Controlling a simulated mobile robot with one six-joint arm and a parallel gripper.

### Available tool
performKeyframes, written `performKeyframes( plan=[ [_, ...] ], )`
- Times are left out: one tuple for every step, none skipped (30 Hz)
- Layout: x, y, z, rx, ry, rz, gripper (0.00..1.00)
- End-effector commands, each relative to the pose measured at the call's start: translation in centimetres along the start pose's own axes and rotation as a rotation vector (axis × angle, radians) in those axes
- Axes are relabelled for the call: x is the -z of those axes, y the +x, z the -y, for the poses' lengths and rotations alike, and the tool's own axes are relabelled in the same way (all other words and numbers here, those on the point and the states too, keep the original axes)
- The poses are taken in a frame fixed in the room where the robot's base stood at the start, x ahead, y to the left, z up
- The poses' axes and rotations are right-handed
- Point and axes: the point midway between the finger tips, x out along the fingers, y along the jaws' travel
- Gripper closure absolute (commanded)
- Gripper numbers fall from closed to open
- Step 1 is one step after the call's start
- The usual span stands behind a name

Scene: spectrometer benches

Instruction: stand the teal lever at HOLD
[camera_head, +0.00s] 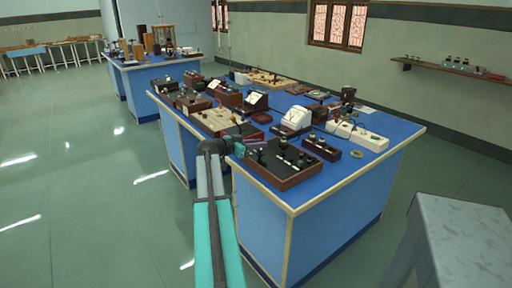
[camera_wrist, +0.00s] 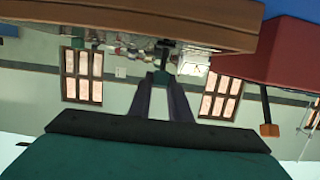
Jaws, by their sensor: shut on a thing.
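A small teal block (camera_wrist: 162,78), which looks like the teal lever's handle, sits between the tips of my gripper (camera_wrist: 162,84) in the wrist view. The two dark purple fingers are shut on it. The lever's arm and any HOLD mark cannot be made out. In the head view my gripper (camera_head: 258,154) is at the left edge of a black-topped wooden box (camera_head: 287,165) at the near corner of the blue bench. The lever is too small or hidden to tell there.
The blue bench (camera_head: 330,185) carries several instruments, with a white meter (camera_head: 297,118) and a white strip (camera_head: 357,134) behind the box. In the wrist view a red block (camera_wrist: 265,55) and an orange-tipped rod (camera_wrist: 268,129) are at right. A grey stool (camera_head: 455,235) stands at right.

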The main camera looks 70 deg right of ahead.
Motion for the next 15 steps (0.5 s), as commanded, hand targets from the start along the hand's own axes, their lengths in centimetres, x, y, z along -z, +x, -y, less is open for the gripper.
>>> performKeyframes(
  plan=[
    [0.3,0.2,0.2,0.004,0.002,0.018,1.0],
    [0.3,0.2,0.2,0.005,0.002,0.031,1.0],
    [0.4,0.3,0.2,0.004,0.002,0.047,1.0],
    [0.4,0.4,0.3,0.005,0.002,0.061,1.0],
    [0.5,0.5,0.3,0.005,0.002,0.073,1.0],
    [0.5,0.6,0.3,0.005,0.002,0.091,1.0],
    [0.5,0.7,0.3,0.004,0.001,0.103,1.0],
    [0.5,0.7,0.3,0.004,0.002,0.116,1.0],
    [0.5,0.8,0.3,0.005,0.002,0.134,1.0],
    [0.6,0.9,0.3,0.004,0.002,0.146,1.0],
    [0.6,1.0,0.3,0.005,0.003,0.16,1.0],
    [0.7,1.1,0.3,0.005,0.002,0.177,1.0],
    [0.7,1.2,0.3,0.005,0.002,0.19,1.0],
    [0.7,1.3,0.3,0.005,0.002,0.201,1.0],
    [0.7,1.3,0.3,0.006,0.002,0.216,1.0]
  ],
)
